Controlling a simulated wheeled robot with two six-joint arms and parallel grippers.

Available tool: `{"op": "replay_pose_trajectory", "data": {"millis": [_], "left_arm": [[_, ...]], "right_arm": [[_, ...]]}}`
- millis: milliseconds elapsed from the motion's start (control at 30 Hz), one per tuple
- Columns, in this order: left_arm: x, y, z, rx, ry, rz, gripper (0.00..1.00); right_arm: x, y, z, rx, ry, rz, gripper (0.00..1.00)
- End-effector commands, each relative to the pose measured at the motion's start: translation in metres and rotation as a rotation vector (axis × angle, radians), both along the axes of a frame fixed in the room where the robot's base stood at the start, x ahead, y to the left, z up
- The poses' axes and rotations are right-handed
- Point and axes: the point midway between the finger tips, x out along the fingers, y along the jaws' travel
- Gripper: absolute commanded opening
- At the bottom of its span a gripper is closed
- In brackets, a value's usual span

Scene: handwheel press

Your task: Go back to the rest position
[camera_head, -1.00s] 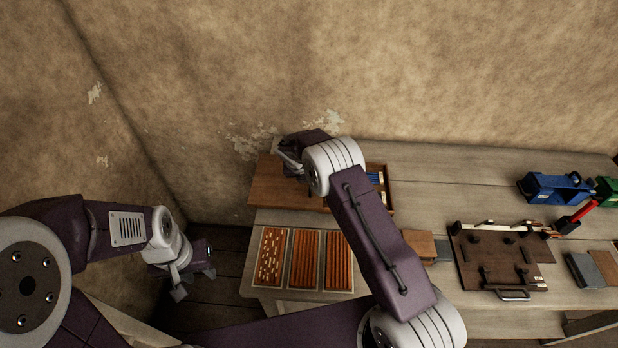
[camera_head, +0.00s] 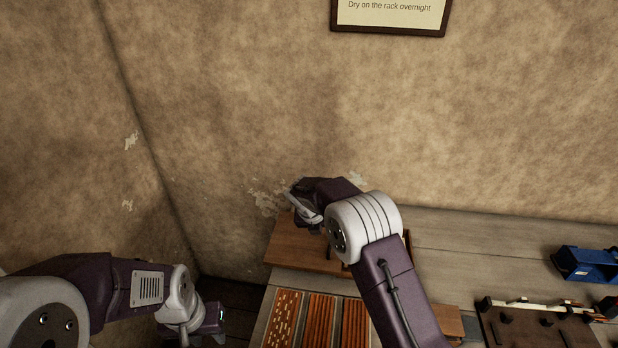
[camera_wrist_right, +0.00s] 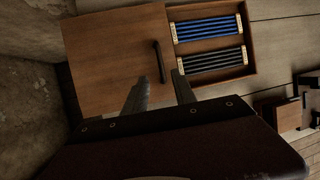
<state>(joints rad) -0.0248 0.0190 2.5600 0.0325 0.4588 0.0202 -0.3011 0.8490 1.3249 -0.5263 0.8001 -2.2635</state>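My right gripper (camera_head: 298,207) is over the back left of the table, above a wooden box (camera_head: 288,253). In the right wrist view its two fingers (camera_wrist_right: 160,78) are apart with nothing between them. Beyond them lies the box's brown lid (camera_wrist_right: 105,50) with a dark handle (camera_wrist_right: 160,62). The lid's right side borders an open section holding rows of blue strips (camera_wrist_right: 208,28). Whether the fingers touch the box I cannot tell. My left gripper (camera_head: 190,335) hangs low beside the table's left end, cut by the lower picture edge, so its fingers are not clear.
Trays of reddish-brown strips (camera_head: 321,318) lie at the table's front left. A dark board with fittings (camera_head: 535,332) and a blue device (camera_head: 588,264) are at the right. A framed sign (camera_head: 390,14) hangs on the wall. The back middle of the table (camera_head: 480,235) is clear.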

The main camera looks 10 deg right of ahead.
Motion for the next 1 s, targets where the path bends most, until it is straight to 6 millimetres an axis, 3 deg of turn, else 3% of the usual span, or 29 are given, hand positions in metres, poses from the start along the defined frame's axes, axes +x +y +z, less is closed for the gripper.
{"op": "replay_pose_trajectory", "data": {"millis": [100,167,233,300,433,567,700,800,900,1000], "left_arm": [[0.0,0.0,-0.001,0.0,0.0,0.0,0.36],[0.0,0.0,-0.001,0.0,0.0,0.0,0.36],[0.0,0.0,-0.002,0.0,0.0,0.0,0.36],[0.0,0.0,-0.004,0.0,0.0,0.0,0.36],[0.0,0.0,-0.006,0.0,0.0,0.0,0.36],[0.0,0.0,-0.007,0.0,0.0,0.0,0.36],[0.0,0.0,-0.008,0.0,0.0,0.0,0.36],[0.0,0.0,-0.008,0.0,0.0,0.0,0.36],[0.0,0.0,-0.007,0.0,0.0,0.0,0.36],[0.0,0.0,-0.007,0.0,0.0,0.0,0.36]], "right_arm": [[0.003,-0.007,0.005,0.003,-0.01,-0.015,0.33],[0.009,-0.014,0.022,0.012,-0.043,-0.031,0.33],[0.01,-0.031,0.051,0.024,-0.085,-0.063,0.33],[-0.009,-0.053,0.072,0.046,-0.09,-0.115,0.33],[-0.07,-0.078,0.085,0.185,-0.101,-0.379,0.33],[-0.147,-0.086,0.075,0.395,-0.138,-0.889,0.33],[-0.228,-0.079,0.049,0.582,-0.176,-1.581,0.33],[-0.274,-0.069,0.028,0.635,-0.206,-2.077,0.33],[-0.299,-0.063,0.013,0.633,-0.255,-2.472,0.33],[-0.295,-0.06,0.012,0.668,-0.317,-2.714,0.33]]}}
